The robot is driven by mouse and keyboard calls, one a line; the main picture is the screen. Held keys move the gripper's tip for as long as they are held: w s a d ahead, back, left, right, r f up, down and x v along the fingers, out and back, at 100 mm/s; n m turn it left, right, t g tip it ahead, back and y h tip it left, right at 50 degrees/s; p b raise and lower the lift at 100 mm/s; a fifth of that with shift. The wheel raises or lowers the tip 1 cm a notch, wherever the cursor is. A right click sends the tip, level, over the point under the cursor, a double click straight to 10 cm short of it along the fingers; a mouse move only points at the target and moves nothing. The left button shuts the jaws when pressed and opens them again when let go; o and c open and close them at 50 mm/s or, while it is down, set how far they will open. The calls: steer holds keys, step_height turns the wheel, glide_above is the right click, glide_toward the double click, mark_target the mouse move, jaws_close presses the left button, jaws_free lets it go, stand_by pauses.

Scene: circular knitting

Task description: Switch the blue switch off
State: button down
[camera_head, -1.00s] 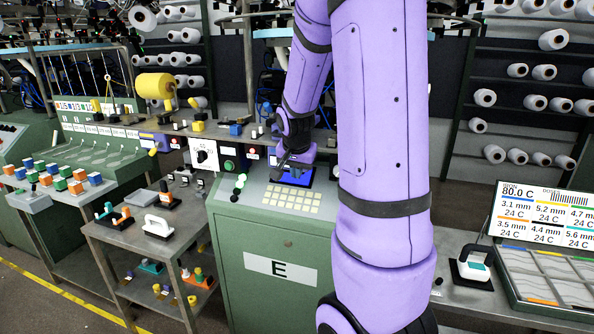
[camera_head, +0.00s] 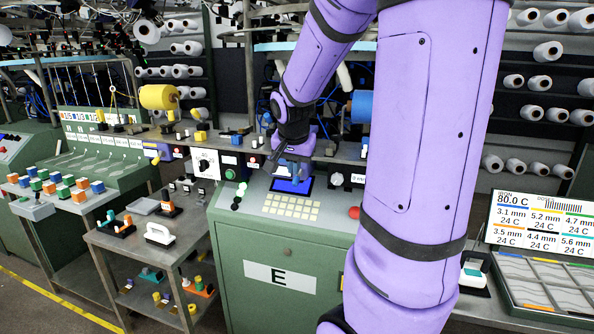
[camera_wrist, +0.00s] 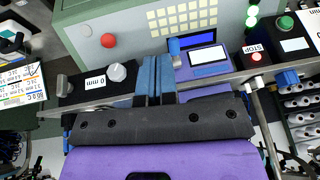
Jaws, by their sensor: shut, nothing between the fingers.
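The blue switch (camera_wrist: 174,48) shows in the wrist view as a small upright blue lever on a purple panel with a white label (camera_wrist: 208,56). My gripper (camera_wrist: 154,58) is shut and empty, its blue fingers side by side just left of the lever. A narrow gap seems to separate them; contact cannot be told. In the head view my gripper (camera_head: 274,162) is at the front edge of the machine shelf, above the green cabinet marked E. My wrist hides most of the switch's panel there.
A red knob (camera_wrist: 108,40), a white dial (camera_wrist: 117,72) and a red STOP button (camera_wrist: 256,57) are around the panel. The green cabinet (camera_head: 325,250) has cream keys and a blue screen (camera_head: 292,185) below my gripper. A cart (camera_head: 140,245) stands left.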

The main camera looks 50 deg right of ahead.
steer(key=shift+s+a+r, duration=0.45)
steer(key=shift+a+r, duration=0.1)
steer(key=shift+a, duration=0.2)
steer(key=shift+s+a+r, duration=0.4)
steer(key=shift+a+r, duration=0.15)
steer(key=shift+a, duration=0.15)
